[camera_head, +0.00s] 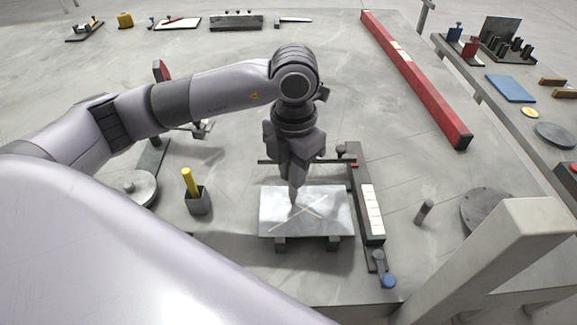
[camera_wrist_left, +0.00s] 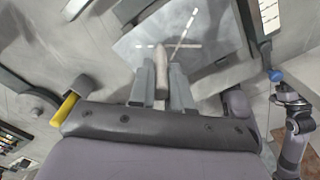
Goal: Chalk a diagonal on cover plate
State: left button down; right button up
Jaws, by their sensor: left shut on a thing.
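The grey cover plate (camera_head: 336,212) lies on dark supports at the near middle of the table. Thin pale lines cross on its top. My left gripper (camera_head: 294,178) points down over the plate, shut on a pale tapered stick (camera_head: 293,195), seemingly chalk. The stick's tip is at or just above the plate near the lines; contact cannot be told. The left wrist view shows the stick (camera_wrist_left: 162,72) between both fingers and the plate (camera_wrist_left: 218,50) with dashed pale marks. A grey arm-like part (camera_wrist_left: 291,122) stands at the right there; its jaws are unclear.
A dark cup (camera_head: 198,203) with a yellow stick (camera_head: 190,180) stands left of the plate. A dark rail with a white scale (camera_head: 372,208) and a blue-knobbed lever (camera_head: 388,281) flank it on the right. A long red beam (camera_head: 415,78) lies farther back.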

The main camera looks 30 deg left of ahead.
dwell(0.3)
pick_arm(q)
jog(key=shift+d, duration=0.95)
jog(key=shift+d, duration=0.15)
jog(key=shift+d, duration=0.85)
jog(key=shift+d, duration=0.1)
jog(key=shift+s+d+b, duration=0.1)
jog(key=shift+d+b, duration=0.2)
jog(key=shift+d, duration=0.55)
jog(key=shift+d, duration=0.1)
jog(key=shift+s+d+f, duration=0.1)
jog(key=shift+d+f, duration=0.05)
jog(key=shift+d, duration=0.75)
